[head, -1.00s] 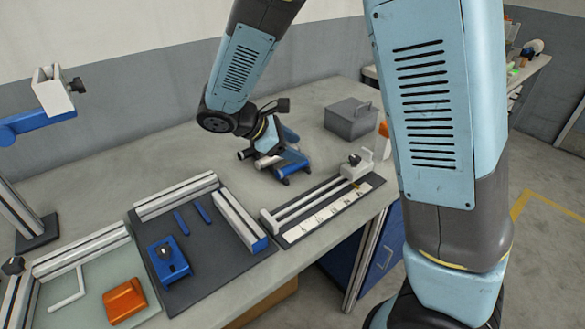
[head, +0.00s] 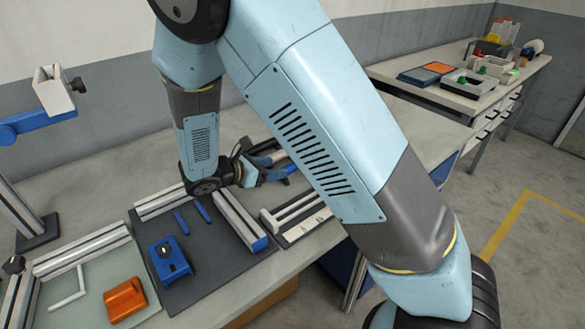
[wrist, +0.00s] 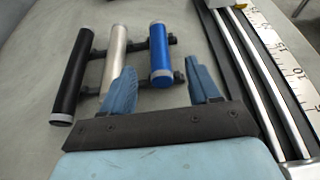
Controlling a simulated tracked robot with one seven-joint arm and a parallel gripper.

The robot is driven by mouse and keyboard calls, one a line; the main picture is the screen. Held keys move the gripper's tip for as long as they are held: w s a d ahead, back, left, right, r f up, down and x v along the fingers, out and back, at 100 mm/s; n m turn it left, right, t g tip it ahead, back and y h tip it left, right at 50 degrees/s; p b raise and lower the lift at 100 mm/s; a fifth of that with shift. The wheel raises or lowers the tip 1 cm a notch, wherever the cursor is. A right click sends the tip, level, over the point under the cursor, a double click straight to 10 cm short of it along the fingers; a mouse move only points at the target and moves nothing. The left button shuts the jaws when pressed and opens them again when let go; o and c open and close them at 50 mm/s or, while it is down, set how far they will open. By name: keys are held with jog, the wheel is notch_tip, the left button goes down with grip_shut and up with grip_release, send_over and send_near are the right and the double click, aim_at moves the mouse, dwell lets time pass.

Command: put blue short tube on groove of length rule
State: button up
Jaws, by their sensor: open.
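In the wrist view a short blue tube (wrist: 161,53) with pale end rings lies at the right end of a dark rack, beside a silver tube (wrist: 114,55) and a longer black tube (wrist: 73,75). My gripper (wrist: 160,82) is open and empty; its fingertips lie either side of the blue tube's near end in the picture, and I cannot tell the height gap. The length rule (wrist: 287,62), with a white scale and two rails, lies to the right. It shows partly in the head view (head: 300,222), where my arm hides the rest. My gripper shows there too (head: 283,165).
A dark mat (head: 205,265) with blue bars and a blue clamp block (head: 170,259) lies left of the rule. An orange block (head: 125,300) is at front left. A second table (head: 455,95) stands at the back right.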

aim_at(289, 165)
jog(key=shift+x, duration=3.7)
jog(key=shift+a+f, duration=0.1)
jog(key=shift+f, duration=0.05)
grip_shut()
